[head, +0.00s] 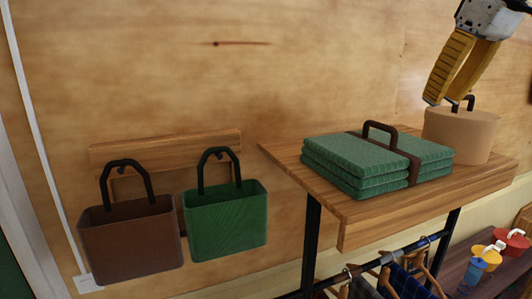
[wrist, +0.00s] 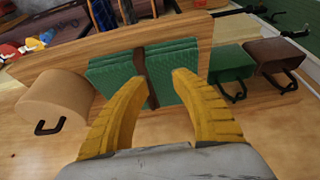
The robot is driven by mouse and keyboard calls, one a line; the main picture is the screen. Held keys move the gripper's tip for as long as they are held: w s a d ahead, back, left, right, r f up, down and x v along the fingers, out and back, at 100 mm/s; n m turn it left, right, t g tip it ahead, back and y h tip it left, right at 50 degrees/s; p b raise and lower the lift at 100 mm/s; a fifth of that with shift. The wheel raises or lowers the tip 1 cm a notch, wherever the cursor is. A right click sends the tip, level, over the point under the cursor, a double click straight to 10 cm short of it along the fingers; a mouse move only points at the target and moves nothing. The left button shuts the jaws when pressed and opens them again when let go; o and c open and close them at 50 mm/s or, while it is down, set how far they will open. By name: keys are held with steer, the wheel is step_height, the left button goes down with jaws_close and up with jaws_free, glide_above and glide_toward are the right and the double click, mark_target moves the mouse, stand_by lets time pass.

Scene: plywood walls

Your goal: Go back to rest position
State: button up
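My gripper (head: 450,99) is at the upper right of the head view, above the wooden shelf (head: 384,215). Its two yellow fingers are spread apart with nothing between them in the wrist view (wrist: 159,74). In the head view the fingertips overlap the beige round container (head: 462,138) with a dark handle, and contact cannot be told. The folded green stack (head: 340,160) with a brown strap and handle lies on the shelf, left of the container. In the wrist view the stack (wrist: 112,72) shows beyond the fingertips and the container (wrist: 57,99) shows at left.
A brown bag (head: 131,243) and a green bag (head: 225,224) hang from a wall rack (head: 165,150) at left. Clothes on hangers (head: 400,283) hang from a rail under the shelf. Small coloured containers (head: 487,254) stand at lower right. The wall above the bags is clear.

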steer(key=w+a+f+m, duration=0.1)
steer(key=a+f, duration=0.3)
steer(key=f, duration=0.4)
steer(key=s+a+f+m+t+h, duration=0.1)
steer(key=s+a+f, duration=0.3)
steer(key=f, duration=0.7)
steer(key=s+a+f+m+t, duration=0.15)
steer(key=s+f, duration=0.35)
steer(key=f, duration=0.5)
steer(key=s+a+f+m+h, duration=0.1)
steer(key=s+a+f, duration=0.3)
steer(key=f, duration=0.7)
step_height(320, 180, down, 47)
steer(key=s+d+b, duration=0.1)
steer(key=b, duration=4.5)
steer(key=shift+s, duration=0.15)
steer(key=shift+t, duration=0.25)
